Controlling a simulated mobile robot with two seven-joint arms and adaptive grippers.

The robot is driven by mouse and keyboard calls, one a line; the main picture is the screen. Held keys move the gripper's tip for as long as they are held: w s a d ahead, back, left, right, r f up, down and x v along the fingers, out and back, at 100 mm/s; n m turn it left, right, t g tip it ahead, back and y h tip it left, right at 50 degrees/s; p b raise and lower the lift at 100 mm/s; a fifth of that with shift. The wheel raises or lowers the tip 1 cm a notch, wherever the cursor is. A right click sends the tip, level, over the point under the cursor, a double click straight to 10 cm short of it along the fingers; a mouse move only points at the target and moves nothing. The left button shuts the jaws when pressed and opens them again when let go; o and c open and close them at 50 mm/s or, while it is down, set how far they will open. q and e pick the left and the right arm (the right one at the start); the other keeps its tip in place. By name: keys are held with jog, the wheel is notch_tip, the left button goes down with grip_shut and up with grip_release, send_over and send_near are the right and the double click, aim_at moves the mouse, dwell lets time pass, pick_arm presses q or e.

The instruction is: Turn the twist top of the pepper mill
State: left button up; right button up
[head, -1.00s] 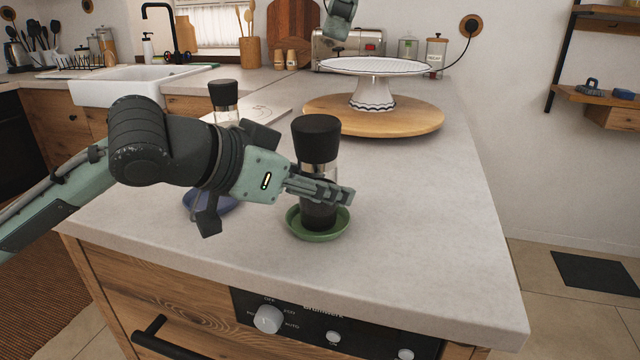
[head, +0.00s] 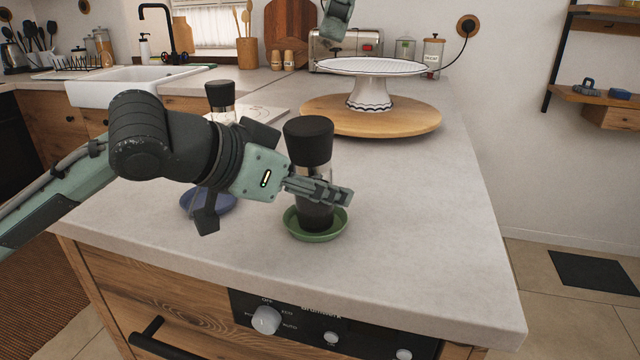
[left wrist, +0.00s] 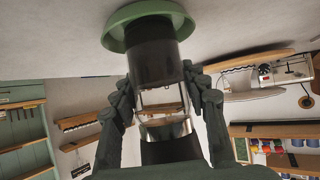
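The pepper mill (head: 308,145) has a black twist top, a clear middle and a dark lower part. It stands in a small green dish (head: 316,237) near the counter's front. My left gripper (head: 318,191) reaches it from the left, below the top. In the left wrist view the mill (left wrist: 155,62) appears upside down, with one finger on each side of its body; the fingers look closed against it. The black top is mostly hidden there. My right gripper (head: 332,32) hangs at the top edge of the head view, far from the mill; its fingers are too unclear to judge.
A second mill (head: 220,98) stands behind my left arm, with a blue dish (head: 222,206) partly hidden beneath the arm. A white cake stand (head: 370,68) is on a round wooden board (head: 425,122) farther back. The counter right of the mill is clear.

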aim_at(309, 123)
dwell(0.4)
jog(key=o, duration=0.5)
jog(key=shift+w+a+n, duration=0.1)
jog(key=shift+n, duration=0.2)
jog(key=o, duration=0.4)
jog(key=n, duration=0.2)
jog(key=a+h, duration=0.1)
jog(key=shift+w+a+f+n+g, duration=0.1)
jog(key=shift+w+f+n+g, duration=0.2)
jog(key=shift+f+n, duration=0.1)
jog(key=f+n+h, duration=0.1)
jog(key=f+n, duration=0.1)
jog(key=f, duration=0.2)
jog(key=a+f+n, duration=0.1)
jog(key=f+n, duration=0.2)
jog(key=f, duration=0.1)
jog(key=a+f+n+g+h, duration=0.1)
jog(key=f+n, duration=0.1)
jog(key=f, duration=0.3)
jog(key=shift+w+n+h, duration=0.3)
jog(key=shift+w+n, duration=0.05)
jog(key=shift+n, duration=0.05)
jog(key=shift+r, duration=0.1)
jog(key=shift+c, duration=0.5)
jog(key=c, duration=1.1)
